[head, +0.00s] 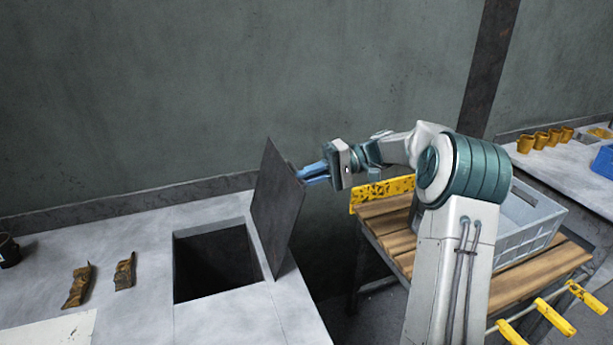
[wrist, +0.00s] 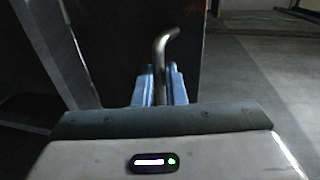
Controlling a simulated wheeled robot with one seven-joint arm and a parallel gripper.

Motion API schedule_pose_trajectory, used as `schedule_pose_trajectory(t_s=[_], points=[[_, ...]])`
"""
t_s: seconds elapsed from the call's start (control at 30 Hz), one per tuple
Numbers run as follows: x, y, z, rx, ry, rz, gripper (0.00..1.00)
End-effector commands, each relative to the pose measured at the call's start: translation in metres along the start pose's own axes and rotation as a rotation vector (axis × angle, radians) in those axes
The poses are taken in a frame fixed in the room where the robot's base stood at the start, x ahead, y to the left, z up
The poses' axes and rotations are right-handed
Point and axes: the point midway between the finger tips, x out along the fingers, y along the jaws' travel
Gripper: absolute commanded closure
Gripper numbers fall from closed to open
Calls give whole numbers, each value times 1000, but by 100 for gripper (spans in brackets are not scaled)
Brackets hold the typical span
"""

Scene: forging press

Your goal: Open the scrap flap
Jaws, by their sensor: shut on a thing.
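The scrap flap (head: 277,207) is a dark plate standing steeply upright at the right edge of a square dark opening (head: 215,262) in the grey bench top. In the wrist view the flap (wrist: 130,40) fills the upper middle. My gripper (head: 312,173) is on the flap's right side, its blue fingers at the flap's upper part. In the wrist view my gripper (wrist: 160,88) is shut on a bent metal handle (wrist: 160,55), with a finger on each side of it. The handle is hidden behind the flap and fingers in the head view.
Two brownish metal pieces (head: 78,286) (head: 125,271) lie on the bench left of the opening. A dark cup (head: 8,250) stands at the far left. A wooden table (head: 385,225) with a grey crate (head: 530,225) stands to the right, with a yellow plate (head: 383,192) at its back edge.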

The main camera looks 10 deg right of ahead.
Motion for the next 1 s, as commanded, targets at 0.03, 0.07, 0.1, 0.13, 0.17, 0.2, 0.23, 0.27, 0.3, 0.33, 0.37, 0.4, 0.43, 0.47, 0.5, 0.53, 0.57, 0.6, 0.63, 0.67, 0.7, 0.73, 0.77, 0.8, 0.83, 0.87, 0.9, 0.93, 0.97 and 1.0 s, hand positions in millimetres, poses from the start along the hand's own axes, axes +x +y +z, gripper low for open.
schedule_pose_trajectory(t_s=[0.03, 0.07, 0.1, 0.13, 0.17, 0.2, 0.23, 0.27, 0.3, 0.33, 0.37, 0.4, 0.43, 0.47, 0.5, 0.53, 0.57, 0.6, 0.63, 0.67, 0.7, 0.73, 0.77, 0.8, 0.83, 0.87, 0.9, 0.93, 0.97, 1.0], points=[[2, 15, 2, 21, -7, 12, 100], [2, 15, 2, 21, -6, 13, 100], [2, 15, 2, 21, -6, 13, 100], [2, 15, 2, 22, -5, 13, 100], [1, 15, 2, 22, -5, 13, 100], [1, 16, 2, 22, -4, 13, 100], [1, 16, 2, 22, -4, 13, 84], [0, 16, 2, 23, -4, 13, 75], [0, 16, 2, 23, -3, 13, 68], [0, 15, 2, 23, -3, 12, 68], [-1, 15, 2, 22, -2, 12, 68], [-1, 14, 2, 21, -1, 13, 68], [-2, 14, 2, 21, 0, 13, 68], [-2, 13, 2, 20, 1, 13, 68], [-2, 13, 2, 20, 1, 12, 68], [-3, 12, 2, 19, 2, 12, 68], [-3, 12, 2, 19, 2, 12, 68], [-3, 12, 2, 18, 2, 12, 68], [-4, 11, 2, 18, 2, 12, 68], [-4, 11, 2, 18, 3, 12, 68], [-4, 11, 2, 17, 3, 12, 68], [-4, 10, 2, 17, 3, 12, 68], [-4, 10, 2, 17, 2, 12, 68], [-3, 10, 2, 16, 2, 11, 68], [-3, 10, 2, 16, 2, 11, 68], [-3, 9, 2, 16, 1, 11, 68], [-3, 9, 2, 15, 1, 11, 68], [-3, 9, 2, 15, 1, 11, 68], [-4, 9, 2, 14, 0, 11, 68], [-6, 9, 1, 14, 1, 11, 68]])
